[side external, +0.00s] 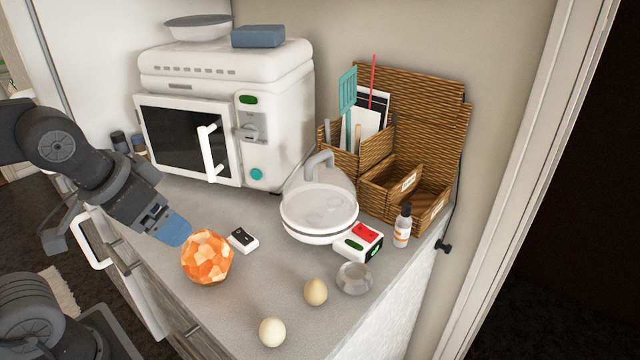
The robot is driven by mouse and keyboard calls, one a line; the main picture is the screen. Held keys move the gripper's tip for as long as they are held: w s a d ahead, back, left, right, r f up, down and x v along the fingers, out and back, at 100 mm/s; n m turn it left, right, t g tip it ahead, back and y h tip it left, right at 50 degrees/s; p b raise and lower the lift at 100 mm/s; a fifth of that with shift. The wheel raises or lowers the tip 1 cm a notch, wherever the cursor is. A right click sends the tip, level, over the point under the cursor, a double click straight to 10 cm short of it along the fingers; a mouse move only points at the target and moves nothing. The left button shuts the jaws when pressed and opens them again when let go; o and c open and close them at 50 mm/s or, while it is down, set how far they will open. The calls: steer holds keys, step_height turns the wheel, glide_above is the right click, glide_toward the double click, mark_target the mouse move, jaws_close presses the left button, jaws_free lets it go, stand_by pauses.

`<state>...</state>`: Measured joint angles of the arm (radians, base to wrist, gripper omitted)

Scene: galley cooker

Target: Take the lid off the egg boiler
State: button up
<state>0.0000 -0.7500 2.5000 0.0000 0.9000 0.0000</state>
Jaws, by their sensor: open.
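The egg boiler (319,226) looks like the round white bowl in the middle of the counter. Its clear lid (303,182) carries a grey curved handle (318,160) and appears to sit on the bowl. Faint pale shapes show inside, too unclear to name. A small white box (357,245) with red and green panels stands at its front right. My gripper (172,230) is open at the left, with a blue fingertip above and left of the orange lamp, well apart from the lid. The rest of its jaws is hard to make out.
A glowing orange faceted lamp (208,260) and a black-and-white switch (243,240) lie between my gripper and the boiler. Two eggs (316,291) (272,332), a clear cup (354,278) and a bottle (403,226) stand nearby. A microwave (190,138) and wicker organiser (425,125) stand behind.

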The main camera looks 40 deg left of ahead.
steer(key=shift+o, duration=1.3)
step_height(320, 180, up, 8)
steer(key=r+n+g, duration=0.1)
steer(key=n+g, duration=0.5)
steer(key=n, duration=1.2)
glide_above(319, 153)
step_height(319, 153, down, 14)
steer(key=shift+f, duration=0.1)
steer(key=c, duration=0.7)
